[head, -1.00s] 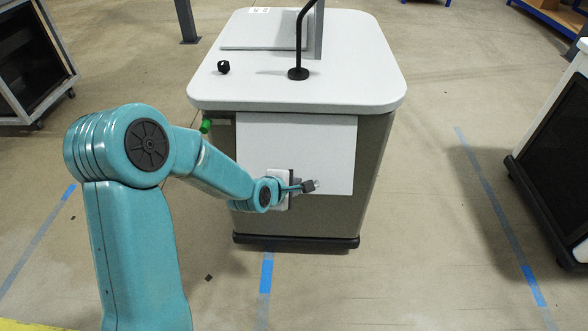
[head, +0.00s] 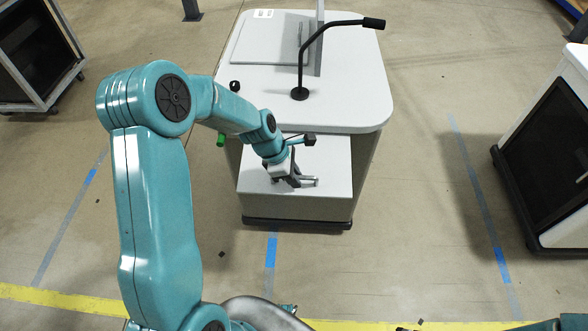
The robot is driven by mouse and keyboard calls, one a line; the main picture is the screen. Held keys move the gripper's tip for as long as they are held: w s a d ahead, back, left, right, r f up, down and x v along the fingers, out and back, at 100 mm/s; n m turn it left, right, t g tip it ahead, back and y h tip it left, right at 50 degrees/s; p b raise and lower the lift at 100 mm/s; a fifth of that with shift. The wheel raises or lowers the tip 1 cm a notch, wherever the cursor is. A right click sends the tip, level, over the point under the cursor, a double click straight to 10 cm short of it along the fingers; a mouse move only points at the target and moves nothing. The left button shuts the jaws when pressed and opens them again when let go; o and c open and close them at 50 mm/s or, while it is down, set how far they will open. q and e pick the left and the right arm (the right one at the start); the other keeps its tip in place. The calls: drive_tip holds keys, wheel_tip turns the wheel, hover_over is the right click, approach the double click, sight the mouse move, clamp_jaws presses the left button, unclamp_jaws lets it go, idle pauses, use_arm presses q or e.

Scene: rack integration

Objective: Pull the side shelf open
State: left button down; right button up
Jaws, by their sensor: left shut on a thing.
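The side shelf (head: 329,162) is a flat white panel on the near side of a grey cart with a white top (head: 352,95). It meets the cart just below the top's edge and appears tilted outward, its lower edge away from the cart body. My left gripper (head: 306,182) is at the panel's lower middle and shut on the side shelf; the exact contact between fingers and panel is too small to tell. My right gripper is not in view.
A black gooseneck (head: 301,70) and an upright grey panel (head: 318,42) stand on the cart top. A green knob (head: 221,140) sticks out at its left. A dark-fronted cabinet (head: 550,150) stands right, another rack (head: 35,50) far left.

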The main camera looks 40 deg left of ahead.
use_arm(q)
drive_tip(key=shift+w+a+r+p, duration=0.1)
drive_tip(key=shift+w+r+p, duration=0.1)
drive_tip(key=shift+r+p, duration=0.5)
drive_tip(key=shift+w+a+r+p, duration=0.15)
drive_tip(key=shift+r+p, duration=0.2)
drive_tip(key=shift+r, duration=0.6)
drive_tip(key=c, duration=1.1)
unclamp_jaws()
drive_tip(key=shift+f, duration=0.1)
drive_tip(key=v, duration=1.6)
drive_tip(key=shift+s+d, duration=0.1)
